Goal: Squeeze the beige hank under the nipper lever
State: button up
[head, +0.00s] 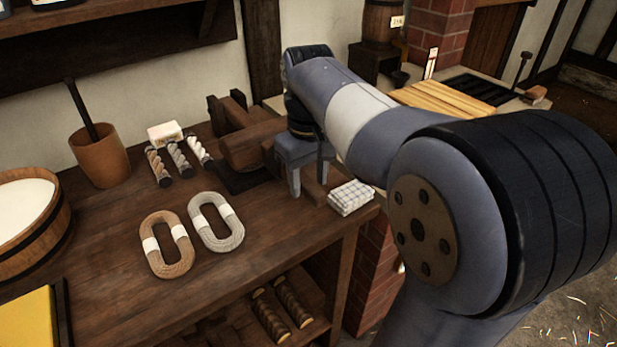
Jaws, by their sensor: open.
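Two oval rope hanks with white bands lie flat on the wooden bench, side by side: a tan-brown hank (177,262) and a paler, greyish-beige hank (230,236) just right of it. A dark wooden device (243,149), seemingly the nipper, stands further back, with a thick round block and upright posts; its lever cannot be told apart. My gripper (311,187) is open, fingers pointing down, right of the device and hiding part of it. It is well apart from both hanks. I see nothing between its fingers.
Several short twisted rope samples (178,160) lie near a white block (165,132). A checked folded cloth (350,198) sits at the bench's right edge. A brown pot (101,160) with a stick and a wooden tub (62,228) stand left.

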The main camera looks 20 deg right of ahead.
grip_shut()
dwell(0.4)
jog(key=shift+r, duration=0.1)
